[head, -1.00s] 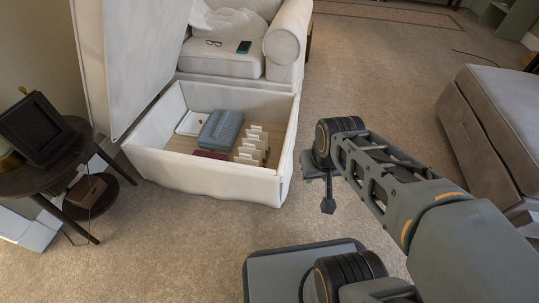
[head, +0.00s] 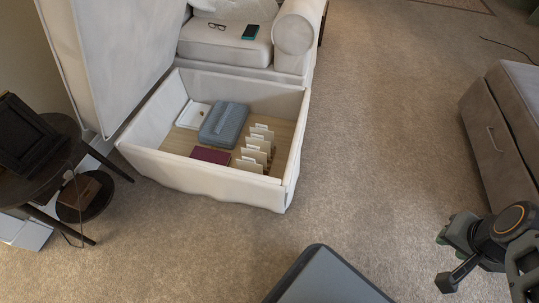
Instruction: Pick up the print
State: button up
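No thing in view is clearly the print. An open storage ottoman (head: 205,181) holds a white flat square piece (head: 185,119) with a small mark on it, a grey-blue case (head: 224,123), a maroon flat book or box (head: 210,155) and several upright cream cards (head: 250,156). Which of these, if any, is the print I cannot tell. My gripper (head: 447,258) is at the lower right edge, over the carpet, well apart from the ottoman. Its fingers are partly turned away, and I see nothing held in it.
A dark round side table (head: 55,175) with a black frame (head: 25,135) stands at the left. The ottoman's raised lid (head: 110,55) leans at its left. A grey drawer unit (head: 495,135) is right. Carpet between is clear.

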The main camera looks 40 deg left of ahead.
aim_at(252, 152)
jog(key=z, duration=0.05)
jog(key=i, duration=1.1)
jog(key=u, duration=3.15)
jog(key=i, duration=0.5)
jog(key=u, duration=0.1)
